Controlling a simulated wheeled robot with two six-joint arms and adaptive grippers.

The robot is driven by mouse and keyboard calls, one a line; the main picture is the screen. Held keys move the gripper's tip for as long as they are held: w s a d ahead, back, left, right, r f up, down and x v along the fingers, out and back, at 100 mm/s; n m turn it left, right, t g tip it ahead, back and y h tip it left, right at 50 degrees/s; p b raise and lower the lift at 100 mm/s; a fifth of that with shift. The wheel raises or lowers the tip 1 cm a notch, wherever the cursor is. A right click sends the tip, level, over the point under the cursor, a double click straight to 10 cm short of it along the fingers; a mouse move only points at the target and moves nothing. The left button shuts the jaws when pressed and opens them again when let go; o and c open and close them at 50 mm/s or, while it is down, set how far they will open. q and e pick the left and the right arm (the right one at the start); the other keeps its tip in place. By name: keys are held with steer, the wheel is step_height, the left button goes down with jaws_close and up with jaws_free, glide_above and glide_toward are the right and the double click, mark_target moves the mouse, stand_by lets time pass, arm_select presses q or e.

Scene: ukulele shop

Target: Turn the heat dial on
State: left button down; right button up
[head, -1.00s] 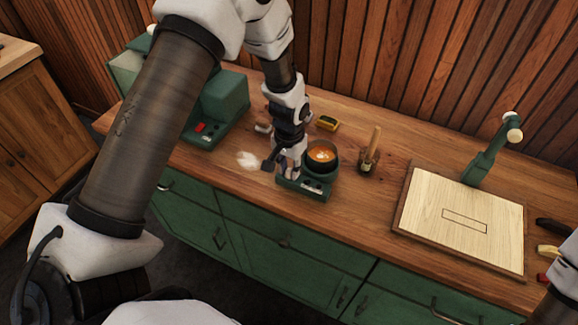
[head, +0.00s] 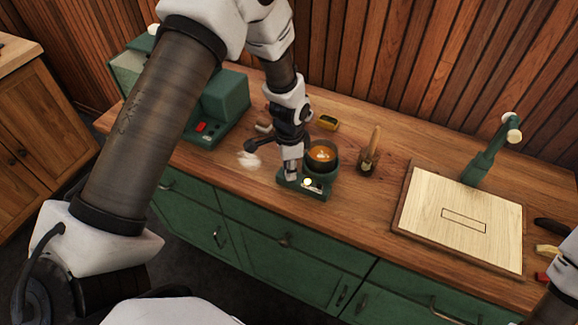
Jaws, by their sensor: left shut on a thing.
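A small green heater base (head: 322,192) stands near the front edge of the counter, with a dark round pot (head: 334,166) of orange-brown content on it. A small light (head: 308,182) glows pale yellow on the heater's front panel. My left gripper (head: 291,174) points down at the left end of this panel, beside the pot. It is shut on what appears to be the heat dial, which its fingers hide. Part of my right arm shows at the right edge; its gripper is out of view.
A green machine with a red switch (head: 201,127) stands to the left. A brush (head: 371,150) stands in a holder right of the pot. A pale board (head: 465,220) with a green lever press (head: 482,165) lies further right. A yellow-black item (head: 328,123) lies behind.

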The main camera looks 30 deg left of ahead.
arm_select(q)
steer(key=shift+s+f+m, duration=0.25)
steer(key=shift+m, duration=0.05)
steer(key=c, duration=1.1)
jaws_free()
steer(key=shift+c, duration=0.2)
steer(key=shift+o, duration=1.2)
steer(key=shift+w, duration=0.1)
steer(key=shift+w+d+r, duration=0.1)
steer(key=shift+w, duration=0.05)
steer(key=shift+r, duration=0.1)
step_height(320, 180, up, 12)
